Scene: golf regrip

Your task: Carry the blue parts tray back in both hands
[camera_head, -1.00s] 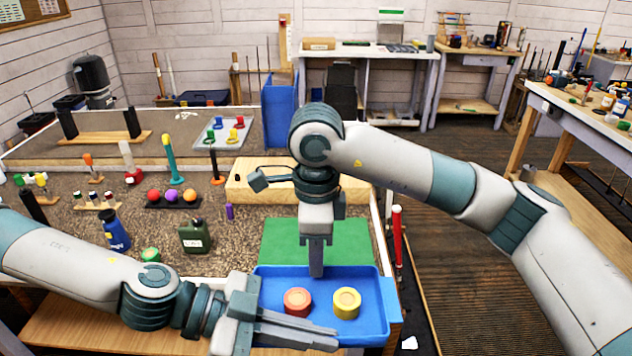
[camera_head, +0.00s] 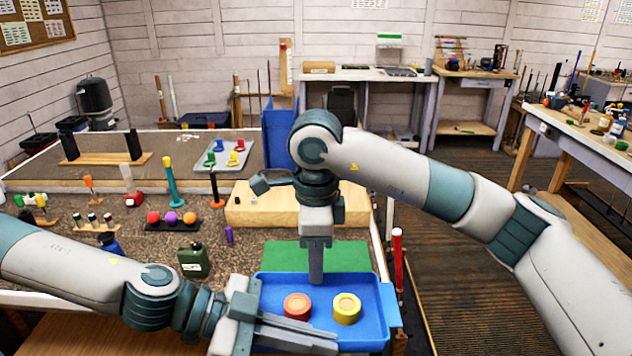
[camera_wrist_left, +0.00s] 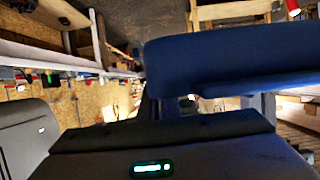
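The blue parts tray (camera_head: 372,303) sits low in the middle of the head view, open side up and about level. An orange round part (camera_head: 297,306) and a yellow round part (camera_head: 346,308) stand inside it. My left gripper (camera_head: 318,340) is at its near left corner, shut on the tray; the fingers hide that corner. My right gripper (camera_head: 316,278) points down at the far wall and is shut on the tray there; its grip is partly hidden. A blue wall, seemingly the tray (camera_wrist_left: 230,60), fills much of the left wrist view.
A green mat (camera_head: 300,256) lies just behind the tray on the bench. A red club grip (camera_head: 397,255) is at the right. Open floor lies right.

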